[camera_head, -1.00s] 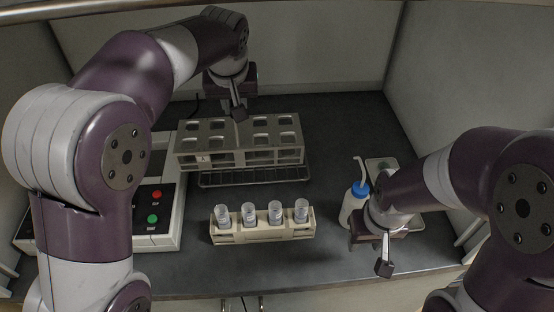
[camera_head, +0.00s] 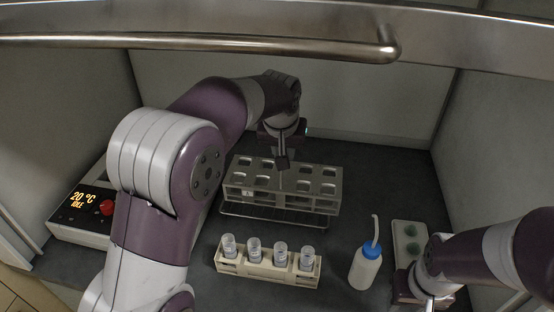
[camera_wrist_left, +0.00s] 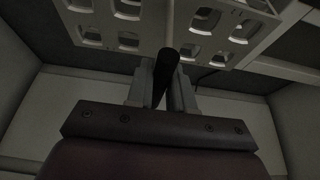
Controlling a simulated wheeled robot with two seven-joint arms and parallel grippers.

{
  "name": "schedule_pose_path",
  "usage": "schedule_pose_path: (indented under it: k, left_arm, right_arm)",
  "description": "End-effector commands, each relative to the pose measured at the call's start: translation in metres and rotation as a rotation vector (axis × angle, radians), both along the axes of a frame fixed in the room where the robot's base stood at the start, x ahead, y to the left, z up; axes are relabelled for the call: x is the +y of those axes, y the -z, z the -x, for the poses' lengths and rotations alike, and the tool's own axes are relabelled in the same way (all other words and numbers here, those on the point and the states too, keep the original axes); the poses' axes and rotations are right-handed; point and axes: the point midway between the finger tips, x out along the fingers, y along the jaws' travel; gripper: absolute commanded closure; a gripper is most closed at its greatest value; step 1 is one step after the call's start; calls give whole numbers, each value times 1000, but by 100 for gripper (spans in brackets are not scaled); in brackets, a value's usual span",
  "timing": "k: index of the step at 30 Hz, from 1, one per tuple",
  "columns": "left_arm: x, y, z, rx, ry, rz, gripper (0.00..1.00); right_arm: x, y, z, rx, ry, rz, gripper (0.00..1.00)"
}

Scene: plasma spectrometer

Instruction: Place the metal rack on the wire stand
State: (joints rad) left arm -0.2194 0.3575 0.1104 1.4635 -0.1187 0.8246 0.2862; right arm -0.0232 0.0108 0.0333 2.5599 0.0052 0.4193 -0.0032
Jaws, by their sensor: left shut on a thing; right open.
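The metal rack (camera_head: 238,196) is a pale two-row frame with square holes, in the middle of the head view. My left gripper (camera_head: 281,164) is shut on its upper middle part from behind. The wire stand (camera_head: 262,214) shows as thin dark wires just under the rack's front edge; the rack hides most of it. I cannot tell whether the rack touches the stand. In the left wrist view, the rack (camera_wrist_left: 200,47) spans the top beyond the left gripper's fingers (camera_wrist_left: 166,80). My right gripper (camera_head: 428,298) is open, low at the right; its fingertips are partly cut off.
A beige rack (camera_head: 268,272) with several capped vials stands in front of the wire stand. A blue-capped wash bottle (camera_head: 366,268) and a pale tray (camera_head: 409,238) are at the right. A control unit (camera_head: 82,215) stands at the left. Walls enclose the dark worktop.

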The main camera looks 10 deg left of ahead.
Motion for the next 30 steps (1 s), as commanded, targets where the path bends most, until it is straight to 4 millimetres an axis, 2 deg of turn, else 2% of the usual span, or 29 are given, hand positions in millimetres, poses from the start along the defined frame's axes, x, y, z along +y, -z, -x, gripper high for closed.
schedule_pose_path:
  k: [4, 9, 17, 28, 29, 30]
  left_arm:
    - [16, 13, -23, -2, -2, 1, 100]
    - [24, 24, -34, -2, 0, 0, 100]
    - [24, 61, -35, -1, 0, 1, 100]
    - [24, 68, -35, -3, 0, 1, 100]
    - [24, 68, -34, -1, 0, 1, 72]
    - [24, 68, -34, -1, 0, 1, 59]
  right_arm:
    - [0, -10, 0, 0, 0, 0, 57]
    - [0, -12, 0, 0, 0, 0, 57]
    - [0, -18, 0, 0, 0, 0, 57]
    - [0, -15, 0, 0, 0, 0, 57]
    - [0, -16, 0, 0, 0, 0, 57]
    - [0, -16, 0, 0, 0, 0, 57]
